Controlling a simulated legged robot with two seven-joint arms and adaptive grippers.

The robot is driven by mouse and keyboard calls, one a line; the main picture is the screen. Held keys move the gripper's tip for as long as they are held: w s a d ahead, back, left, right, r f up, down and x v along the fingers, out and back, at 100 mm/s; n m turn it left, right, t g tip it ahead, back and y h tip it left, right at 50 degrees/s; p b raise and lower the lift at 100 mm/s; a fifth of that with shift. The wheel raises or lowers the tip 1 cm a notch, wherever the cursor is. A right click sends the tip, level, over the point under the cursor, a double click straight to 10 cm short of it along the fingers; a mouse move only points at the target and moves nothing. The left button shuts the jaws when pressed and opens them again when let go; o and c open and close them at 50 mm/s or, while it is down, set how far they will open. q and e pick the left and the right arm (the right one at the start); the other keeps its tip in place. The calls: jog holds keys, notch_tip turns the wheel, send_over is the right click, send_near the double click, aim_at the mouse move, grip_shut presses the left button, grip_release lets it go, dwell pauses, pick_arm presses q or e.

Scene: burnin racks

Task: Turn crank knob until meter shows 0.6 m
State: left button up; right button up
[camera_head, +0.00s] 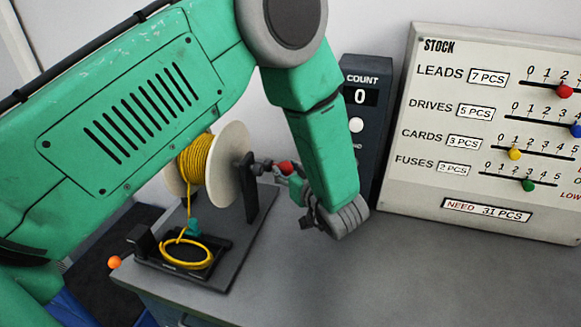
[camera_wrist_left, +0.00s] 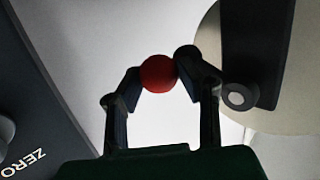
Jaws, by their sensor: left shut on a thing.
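A red crank knob (camera_head: 286,168) sits at the right side of a white spool (camera_head: 232,165) wound with yellow cable (camera_head: 196,160). My left gripper (camera_head: 292,172) is at the knob. In the left wrist view its fingers are shut on the red ball knob (camera_wrist_left: 158,74). The cable runs down from the spool to a coil (camera_head: 186,254) on the black base (camera_head: 235,262). A dark counter box (camera_head: 362,125) reads COUNT 0; its lower part is partly hidden by my arm. No reading in metres is legible. My right gripper is not in view.
A white STOCK board (camera_head: 400,190) with coloured sliders stands at the right against the wall. The grey bench top (camera_head: 400,275) is clear at the front and right.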

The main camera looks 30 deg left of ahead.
pick_arm(q)
jog(key=shift+s+f, duration=0.7)
jog(key=shift+s+d+f+b, duration=0.15)
jog(key=shift+s+f, duration=0.15)
jog(key=shift+s, duration=0.2)
jog(key=shift+s+d+f+b, duration=0.15)
jog(key=shift+s+f, duration=0.1)
jog(key=shift+s, duration=0.2)
jog(key=shift+a, duration=0.1)
